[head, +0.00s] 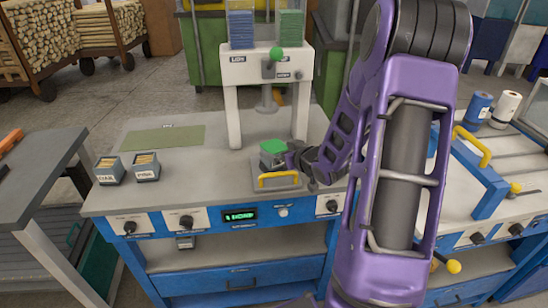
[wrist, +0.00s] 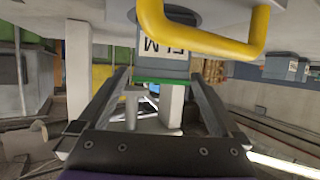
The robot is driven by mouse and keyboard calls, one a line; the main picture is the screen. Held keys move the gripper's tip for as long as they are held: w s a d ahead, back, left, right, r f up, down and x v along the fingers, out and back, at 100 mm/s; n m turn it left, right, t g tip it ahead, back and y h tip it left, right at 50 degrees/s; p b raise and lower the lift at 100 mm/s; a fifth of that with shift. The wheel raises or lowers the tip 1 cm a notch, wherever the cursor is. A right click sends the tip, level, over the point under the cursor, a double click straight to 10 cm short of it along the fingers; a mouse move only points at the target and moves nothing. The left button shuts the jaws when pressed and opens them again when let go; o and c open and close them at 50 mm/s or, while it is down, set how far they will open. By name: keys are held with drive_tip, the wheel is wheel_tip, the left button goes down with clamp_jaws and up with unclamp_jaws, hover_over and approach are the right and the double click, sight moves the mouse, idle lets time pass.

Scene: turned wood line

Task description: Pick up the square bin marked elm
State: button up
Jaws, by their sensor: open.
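The square bin marked ELM (wrist: 165,65) is small and grey, with green on top. In the wrist view its label appears upside down, near and between my fingertips. In the head view the bin (head: 270,160) stands on a grey plate behind a yellow handle (head: 278,178), under the white press. My gripper (head: 290,160) is at the bin's right side and partly hides it. In the wrist view my gripper (wrist: 160,78) is open, one finger to each side of the bin. I cannot tell whether either finger touches it.
Two more small labelled bins (head: 109,171) (head: 146,167) stand at the bench's left. A flat green mat (head: 163,140) lies behind them. The yellow handle (wrist: 215,45) is close in the wrist view.

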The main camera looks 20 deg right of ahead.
drive_tip(key=x, duration=0.3)
drive_tip(key=shift+w+a+f, duration=0.1)
drive_tip(key=c, duration=1.6)
